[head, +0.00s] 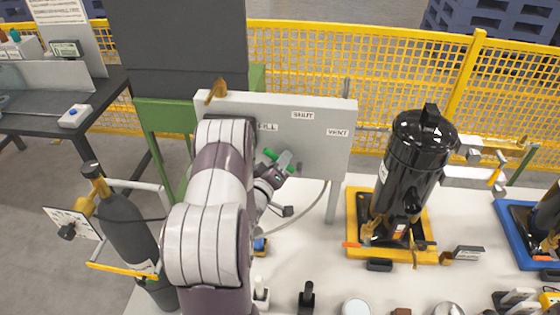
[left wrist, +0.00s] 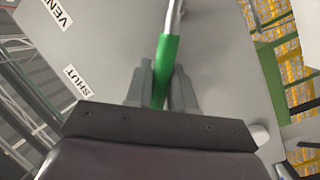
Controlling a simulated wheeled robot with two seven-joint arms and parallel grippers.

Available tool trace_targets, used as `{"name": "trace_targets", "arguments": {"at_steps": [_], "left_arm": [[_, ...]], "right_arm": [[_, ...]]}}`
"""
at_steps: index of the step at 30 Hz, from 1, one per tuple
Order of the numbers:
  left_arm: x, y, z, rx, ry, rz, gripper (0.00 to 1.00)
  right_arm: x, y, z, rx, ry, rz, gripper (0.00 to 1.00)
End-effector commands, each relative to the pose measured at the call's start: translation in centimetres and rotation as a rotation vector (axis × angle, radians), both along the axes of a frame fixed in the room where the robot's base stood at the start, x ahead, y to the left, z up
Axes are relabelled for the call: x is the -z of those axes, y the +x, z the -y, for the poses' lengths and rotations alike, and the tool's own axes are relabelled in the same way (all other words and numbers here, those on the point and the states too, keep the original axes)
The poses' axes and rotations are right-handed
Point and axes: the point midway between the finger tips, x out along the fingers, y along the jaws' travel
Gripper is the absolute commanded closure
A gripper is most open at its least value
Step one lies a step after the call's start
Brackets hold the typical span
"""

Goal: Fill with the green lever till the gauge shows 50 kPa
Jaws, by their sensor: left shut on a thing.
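The green lever (left wrist: 166,68) stands in front of a grey panel (head: 323,165) with labels SHUT, VENT and one partly hidden that ends in "ILL". My left gripper (left wrist: 160,88) is shut on the lever's green grip, one finger on each side. In the head view the left gripper (head: 282,162) is at the panel, with a bit of green lever (head: 270,154) showing beside it. My left arm hides the panel's left part. My right gripper does not show.
A black cylinder (head: 409,165) stands in a yellow tray (head: 353,222) right of the panel. A dark gas bottle (head: 127,225) stands at the left. Small parts lie along the white table's front. A yellow mesh fence (head: 385,75) runs behind.

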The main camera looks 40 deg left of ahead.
Motion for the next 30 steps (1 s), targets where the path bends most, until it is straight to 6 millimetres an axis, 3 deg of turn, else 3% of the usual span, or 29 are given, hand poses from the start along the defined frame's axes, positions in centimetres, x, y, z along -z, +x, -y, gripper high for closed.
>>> {"name": "trace_targets", "arguments": {"at_steps": [14, 30], "left_arm": [[-1.7, 1.0, 1.8, 0.001, 0.321, -0.173, 1.00], [-2.3, 2.2, 4.1, 0.001, 0.657, -0.359, 1.00]], "right_arm": [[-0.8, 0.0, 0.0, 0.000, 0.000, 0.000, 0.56], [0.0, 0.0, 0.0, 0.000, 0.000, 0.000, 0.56]]}}
